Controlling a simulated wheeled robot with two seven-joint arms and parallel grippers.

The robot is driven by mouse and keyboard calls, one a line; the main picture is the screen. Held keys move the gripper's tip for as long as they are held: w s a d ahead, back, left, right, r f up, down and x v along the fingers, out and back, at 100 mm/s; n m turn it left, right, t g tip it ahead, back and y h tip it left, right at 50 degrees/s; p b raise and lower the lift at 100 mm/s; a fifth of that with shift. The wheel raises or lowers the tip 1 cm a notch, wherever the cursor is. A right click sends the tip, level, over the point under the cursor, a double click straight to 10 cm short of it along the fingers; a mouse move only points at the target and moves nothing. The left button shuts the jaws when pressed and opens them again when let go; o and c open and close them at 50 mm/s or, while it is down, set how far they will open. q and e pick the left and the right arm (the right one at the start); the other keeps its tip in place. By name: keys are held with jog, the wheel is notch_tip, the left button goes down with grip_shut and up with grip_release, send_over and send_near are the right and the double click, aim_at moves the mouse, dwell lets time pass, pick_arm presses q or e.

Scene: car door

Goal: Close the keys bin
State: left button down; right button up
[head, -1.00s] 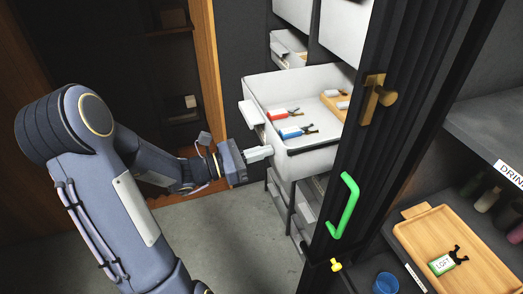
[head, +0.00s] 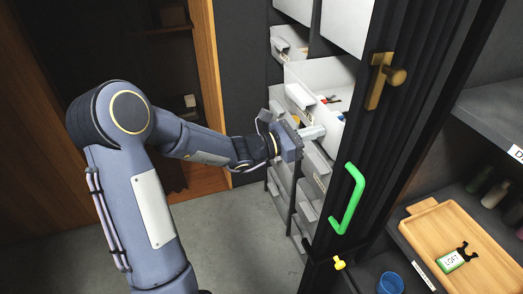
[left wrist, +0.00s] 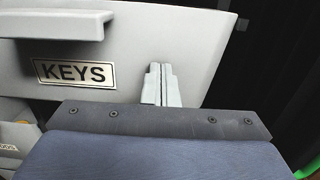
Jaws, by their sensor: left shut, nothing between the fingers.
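The keys bin (head: 325,75) is a white bin in the tall rack, part way in, with red and blue keys showing inside it. In the left wrist view its front (left wrist: 130,60) carries a KEYS label (left wrist: 75,72) and a protruding handle (left wrist: 50,25). My left gripper (head: 322,132) is shut and empty. In the left wrist view its fingertips (left wrist: 161,85) are at the bin's front, right of the label; whether they touch it I cannot tell. My right gripper is not in view.
Other white bins sit above and below. A wooden tray (head: 425,230) with a LOFT tag (head: 451,261) and a blue cup (head: 391,283) lie at right. Floor at lower left is clear.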

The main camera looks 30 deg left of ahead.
pick_arm(q)
jog(key=b+x, duration=0.1)
jog(key=x, duration=0.2)
jog(key=b+x, duration=0.1)
jog(key=x, duration=0.3)
jog(key=f+b+x, duration=0.1)
jog(key=x, duration=0.2)
jog(key=shift+w+d+r, duration=0.1)
jog(key=shift+w+d, duration=0.05)
jog(key=shift+d, duration=0.05)
jog(key=shift+w+r, duration=0.1)
jog(key=shift+r, duration=0.05)
jog(key=shift+d+r, duration=0.1)
jog(key=shift+r, duration=0.05)
